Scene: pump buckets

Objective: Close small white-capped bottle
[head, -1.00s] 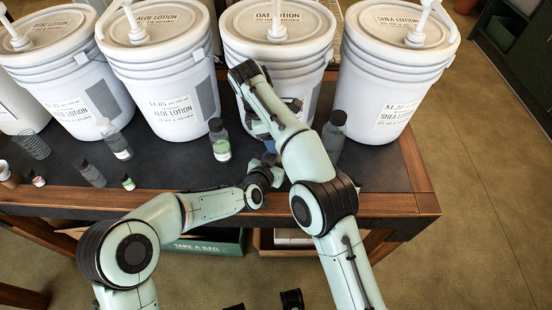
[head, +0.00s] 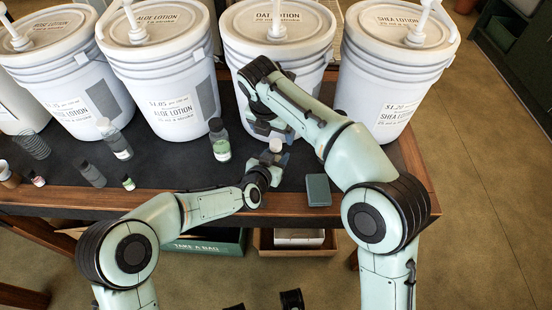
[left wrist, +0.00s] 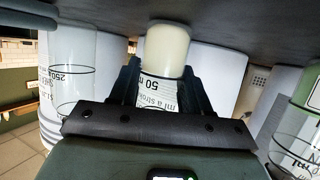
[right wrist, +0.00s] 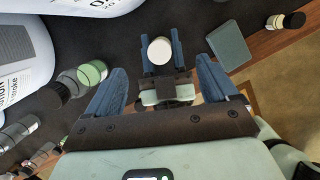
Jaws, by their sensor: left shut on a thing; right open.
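A small bottle with a white cap (head: 275,145) is held upright over the table's front part. In the left wrist view its cream-white cap (left wrist: 167,50) sits on top of the labelled clear body (left wrist: 157,93); I cannot tell how tightly. My left gripper (head: 269,159) is shut on the body, below the cap. In the right wrist view the round cap top (right wrist: 160,50) lies between the left gripper's blue fingers. My right gripper (right wrist: 163,83) is open, its fingers wide apart and empty, with the cap seen between and beyond them. In the head view its fingertips are partly hidden.
Large white pump buckets (head: 160,80) line the back of the table. A green-labelled bottle (head: 220,140) and a larger white-capped bottle (head: 115,139) stand left. A dark green block (head: 318,190) lies near the front edge. A dark-capped bottle (right wrist: 292,20) shows in the right wrist view.

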